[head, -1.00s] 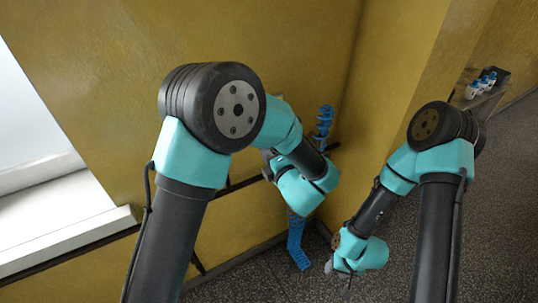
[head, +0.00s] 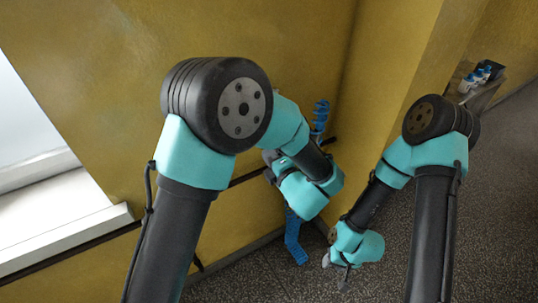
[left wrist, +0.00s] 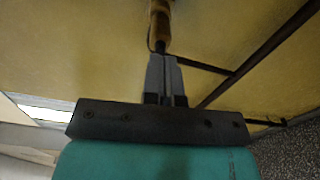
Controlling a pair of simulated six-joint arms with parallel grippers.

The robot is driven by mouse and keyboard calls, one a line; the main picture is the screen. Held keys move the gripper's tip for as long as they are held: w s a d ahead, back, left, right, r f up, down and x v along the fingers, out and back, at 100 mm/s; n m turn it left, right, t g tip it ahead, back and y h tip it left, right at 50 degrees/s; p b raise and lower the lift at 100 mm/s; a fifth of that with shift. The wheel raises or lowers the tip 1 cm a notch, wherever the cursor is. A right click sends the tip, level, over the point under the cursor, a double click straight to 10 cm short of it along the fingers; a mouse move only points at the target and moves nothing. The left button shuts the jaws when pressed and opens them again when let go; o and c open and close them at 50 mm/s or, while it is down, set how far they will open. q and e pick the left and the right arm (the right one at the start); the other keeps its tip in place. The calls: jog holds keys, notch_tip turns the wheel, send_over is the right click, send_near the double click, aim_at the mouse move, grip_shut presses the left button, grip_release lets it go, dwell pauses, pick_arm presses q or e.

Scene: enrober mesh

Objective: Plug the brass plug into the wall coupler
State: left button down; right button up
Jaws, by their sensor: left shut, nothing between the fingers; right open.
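In the left wrist view, my left gripper (left wrist: 162,60) is shut, with its grey fingers together. A brass-coloured cylinder (left wrist: 159,22) with a dark end and a thin dark loop beside it shows just beyond the fingertips. I cannot tell whether it is the plug or the wall coupler, nor whether the fingers touch it. In the head view, the left gripper's fingers are mostly hidden by my left arm near the yellow wall. My right gripper (head: 337,273) is open, low over the speckled floor and apart from the wall. I cannot make out plug or coupler in the head view.
A blue coil (head: 320,118) stands by the wall corner, and a blue piece (head: 295,238) hangs below my left forearm. A dark rail (head: 247,176) runs along the yellow wall (head: 110,60). Small blue-and-white bottles (head: 474,78) stand on a ledge at the upper right.

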pick_arm(q)
jog(key=v, duration=1.2)
jog(key=shift+a, duration=0.1)
jog(key=w+a+f+m+g+h, duration=0.2)
jog(key=w+a+f+m+h, duration=0.3)
jog(key=a+f, duration=0.35)
jog(key=w+a+f+m+g+h, duration=0.2)
jog(key=w+a+f+m+h, duration=0.15)
jog(key=a+f+m, duration=0.45)
jog(key=s+a+f+m+g+h, duration=0.4)
jog(key=s+a+f+m+g, duration=0.6)
jog(key=s+a+f, duration=0.3)
jog(key=s+f, duration=0.3)
jog(key=s, duration=0.1)
jog(key=shift+m+g, duration=0.3)
jog(key=shift+g, duration=0.1)
jog(key=c, duration=1.8)
grip_release()
